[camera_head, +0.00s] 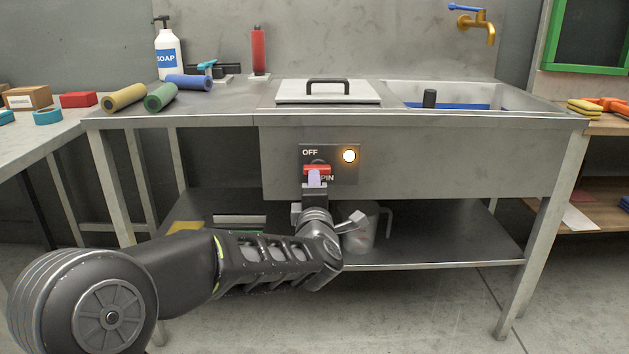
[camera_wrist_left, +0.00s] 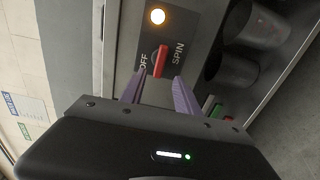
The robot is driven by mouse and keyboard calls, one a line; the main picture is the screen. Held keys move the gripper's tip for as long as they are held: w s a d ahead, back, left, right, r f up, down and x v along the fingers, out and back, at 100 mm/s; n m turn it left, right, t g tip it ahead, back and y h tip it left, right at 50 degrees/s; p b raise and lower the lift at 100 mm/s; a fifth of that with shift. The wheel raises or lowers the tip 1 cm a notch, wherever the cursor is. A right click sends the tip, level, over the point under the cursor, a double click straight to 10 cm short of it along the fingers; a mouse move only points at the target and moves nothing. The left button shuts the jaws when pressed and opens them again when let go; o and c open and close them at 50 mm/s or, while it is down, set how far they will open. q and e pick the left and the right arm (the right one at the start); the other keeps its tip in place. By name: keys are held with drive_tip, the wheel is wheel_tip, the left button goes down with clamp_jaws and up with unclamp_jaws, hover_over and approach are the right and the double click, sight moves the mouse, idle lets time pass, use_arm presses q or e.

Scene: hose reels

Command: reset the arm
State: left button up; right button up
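My left gripper (camera_head: 314,179) is in front of the control panel (camera_head: 347,172) on the sink unit's front. A red switch handle (camera_head: 317,169) sits on that panel, between the OFF and SPIN labels, and lies level in the head view. Beside it an amber lamp (camera_head: 349,156) glows. In the left wrist view the gripper's two pale purple fingers (camera_wrist_left: 159,82) stand apart, with the red handle (camera_wrist_left: 160,61) just beyond and between their tips. I cannot tell whether they touch it. The SPIN label is partly hidden by the gripper. My right gripper is not in view.
The steel counter (camera_head: 226,102) holds a soap bottle (camera_head: 168,52), coloured rolls and a red bottle (camera_head: 259,50). A lidded tub (camera_head: 328,92) and the sink basin (camera_head: 455,96) are to the right. A jug (camera_head: 360,232) stands on the lower shelf (camera_head: 450,245), close behind my gripper.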

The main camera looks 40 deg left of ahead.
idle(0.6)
